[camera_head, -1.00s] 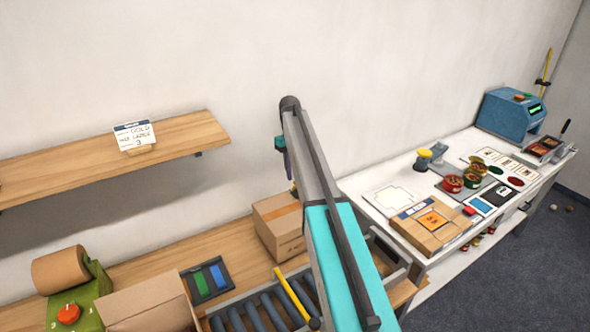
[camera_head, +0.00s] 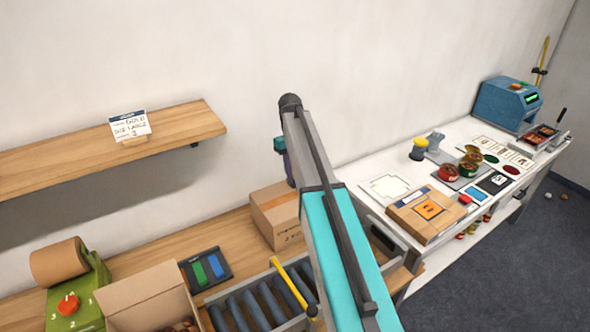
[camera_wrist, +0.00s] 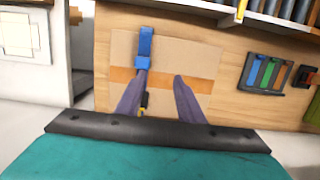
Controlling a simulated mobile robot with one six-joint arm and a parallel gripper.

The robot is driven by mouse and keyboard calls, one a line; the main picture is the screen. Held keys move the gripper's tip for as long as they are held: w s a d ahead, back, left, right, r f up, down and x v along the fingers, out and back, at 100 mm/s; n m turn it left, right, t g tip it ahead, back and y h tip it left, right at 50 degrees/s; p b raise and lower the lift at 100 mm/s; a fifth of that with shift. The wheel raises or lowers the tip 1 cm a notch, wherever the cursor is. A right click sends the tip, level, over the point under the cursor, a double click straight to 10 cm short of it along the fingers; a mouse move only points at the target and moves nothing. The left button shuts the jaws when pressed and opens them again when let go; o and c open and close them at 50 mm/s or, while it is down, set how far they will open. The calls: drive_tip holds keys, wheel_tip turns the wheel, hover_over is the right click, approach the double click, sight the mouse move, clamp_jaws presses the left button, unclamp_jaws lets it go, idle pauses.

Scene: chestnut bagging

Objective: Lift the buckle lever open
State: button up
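No part can be surely made out as the buckle lever. My gripper (camera_wrist: 165,88) is open, with its two purple fingers apart and nothing seen between them. In the head view, it hangs behind my arm above the cardboard box (camera_head: 278,213). In the wrist view, the fingers point at the box's face (camera_wrist: 190,50), which has orange tape across it. A blue piece (camera_wrist: 145,48) shows at the left fingertip; whether it touches the finger is unclear. A small yellow-and-black part (camera_wrist: 143,104) shows beside the left finger, partly hidden.
A roller conveyor (camera_head: 235,305) with a yellow bar (camera_head: 293,286) lies in front of the box. A dark tray (camera_head: 205,268) and an open carton (camera_head: 150,300) stand left. A shelf (camera_head: 100,145) is above left. A white table (camera_head: 370,170) with goods stands right.

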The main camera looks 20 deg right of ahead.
drive_tip(key=shift+s+a+r, duration=0.1)
drive_tip(key=shift+s+a, duration=0.1)
drive_tip(key=shift+s, duration=0.75)
drive_tip(key=shift+s+a+r, duration=0.1)
drive_tip(key=shift+s+a, duration=0.05)
drive_tip(key=shift+s, duration=0.8)
drive_tip(key=shift+s+a+r, duration=0.1)
drive_tip(key=shift+s+a, duration=0.1)
drive_tip(key=shift+s, duration=0.75)
